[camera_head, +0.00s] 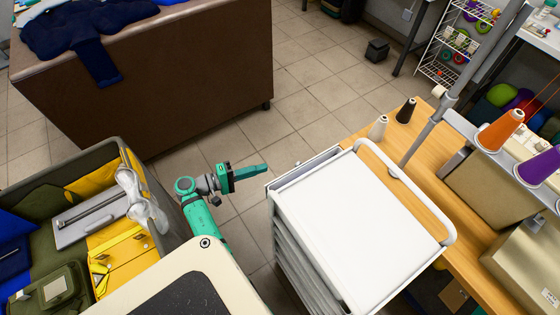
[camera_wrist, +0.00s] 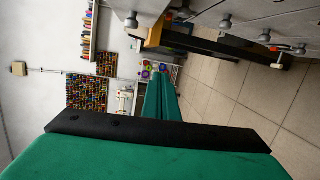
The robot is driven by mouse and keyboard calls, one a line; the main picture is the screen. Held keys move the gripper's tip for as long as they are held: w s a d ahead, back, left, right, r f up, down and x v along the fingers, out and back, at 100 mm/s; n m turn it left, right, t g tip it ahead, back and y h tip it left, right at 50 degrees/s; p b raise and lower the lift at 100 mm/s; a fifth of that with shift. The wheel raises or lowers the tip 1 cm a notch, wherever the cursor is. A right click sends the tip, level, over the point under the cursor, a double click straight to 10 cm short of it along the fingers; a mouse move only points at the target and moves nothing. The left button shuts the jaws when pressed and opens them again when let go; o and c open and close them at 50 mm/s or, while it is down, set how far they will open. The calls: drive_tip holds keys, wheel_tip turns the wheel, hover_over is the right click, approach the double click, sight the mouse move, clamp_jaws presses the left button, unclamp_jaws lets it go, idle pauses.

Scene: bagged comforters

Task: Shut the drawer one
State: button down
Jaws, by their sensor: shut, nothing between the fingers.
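The white drawer cabinet (camera_head: 355,235) stands right of centre in the head view. Its top drawer (camera_head: 306,169) sticks out a little past the far edge of the cabinet top, showing a narrow grey strip of its inside. In the wrist view, grey drawer fronts (camera_wrist: 275,18) with round knobs run along the upper right; which one is drawer one is not marked. My green gripper (camera_head: 266,170) is shut and empty, just left of the protruding drawer with a small gap. Its fingers also show in the wrist view (camera_wrist: 161,82), pointing past the fronts.
An olive case (camera_head: 75,170) with yellow pouches is at left. A brown padded block (camera_head: 150,80) with dark blue cloth stands behind.

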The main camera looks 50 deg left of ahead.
sight(298, 175)
wheel_tip(298, 175, up, 5)
drive_tip(key=s+m+t+h, duration=0.1)
drive_tip(key=s, duration=0.1)
drive_tip(key=w+d, duration=0.6)
drive_tip(key=w, duration=0.3)
drive_tip(key=shift+d+r+m+h, duration=0.3)
drive_tip(key=shift+w+d, duration=0.1)
drive_tip(key=shift+s+d+f, duration=0.1)
drive_tip(key=shift+d, duration=1.25)
drive_tip(key=shift+s+d, duration=0.1)
drive_tip(key=shift+d, duration=1.2)
drive_tip(key=shift+a, duration=0.1)
